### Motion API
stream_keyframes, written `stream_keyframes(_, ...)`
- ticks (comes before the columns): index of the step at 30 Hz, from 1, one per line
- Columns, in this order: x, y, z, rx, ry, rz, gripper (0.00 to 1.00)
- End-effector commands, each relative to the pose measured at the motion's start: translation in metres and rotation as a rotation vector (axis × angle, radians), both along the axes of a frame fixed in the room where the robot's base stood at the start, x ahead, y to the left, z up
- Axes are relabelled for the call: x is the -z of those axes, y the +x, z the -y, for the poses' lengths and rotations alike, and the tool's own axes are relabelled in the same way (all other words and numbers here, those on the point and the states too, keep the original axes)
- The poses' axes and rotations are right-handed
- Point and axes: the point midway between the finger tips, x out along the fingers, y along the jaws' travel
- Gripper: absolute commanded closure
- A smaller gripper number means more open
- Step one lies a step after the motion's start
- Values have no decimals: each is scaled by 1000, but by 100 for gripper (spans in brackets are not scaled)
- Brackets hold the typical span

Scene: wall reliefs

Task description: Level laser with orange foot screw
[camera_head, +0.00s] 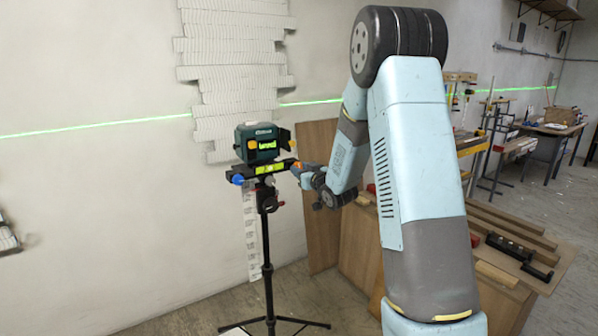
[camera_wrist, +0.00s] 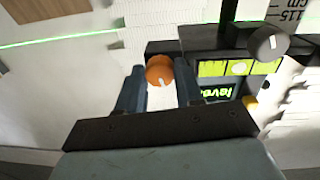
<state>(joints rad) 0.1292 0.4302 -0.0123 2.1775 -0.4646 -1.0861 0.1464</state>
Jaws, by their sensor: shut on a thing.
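The dark green laser (camera_head: 262,145) sits on a black levelling base (camera_head: 240,171) on top of a black tripod (camera_head: 266,250). A yellow-green level strip (camera_head: 271,169) shows on the front of the base, and also in the wrist view (camera_wrist: 238,68); its bubble is too small to read surely. My gripper (camera_wrist: 160,76) comes from the right and is shut on the orange foot screw (camera_wrist: 159,70), which sits between the fingertips. In the head view the screw is small and partly hidden by the gripper. A blue foot screw (camera_head: 237,179) is at the base's left end.
A green laser line (camera_head: 90,129) crosses the wall and slopes up to the right in the picture. White ridged relief panels (camera_head: 232,70) hang behind the laser. Wooden boards (camera_head: 325,215) lean behind my arm. A workbench (camera_head: 550,128) stands far right. Floor left of the tripod is clear.

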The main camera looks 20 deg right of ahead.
Motion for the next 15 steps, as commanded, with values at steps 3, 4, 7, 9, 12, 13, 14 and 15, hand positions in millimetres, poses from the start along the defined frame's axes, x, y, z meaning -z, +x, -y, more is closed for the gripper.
stream_keyframes(3,0,0,-1,-2,40,-13,95)
stream_keyframes(4,0,0,-1,-2,52,-17,95)
stream_keyframes(7,0,0,-1,-2,70,-22,95)
stream_keyframes(9,0,0,-1,-3,70,-22,95)
stream_keyframes(12,0,0,-1,-3,69,-22,95)
stream_keyframes(13,0,0,-1,-3,69,-22,64)
stream_keyframes(14,0,0,-1,-3,69,-22,61)
stream_keyframes(15,0,0,-1,-3,69,-22,57)
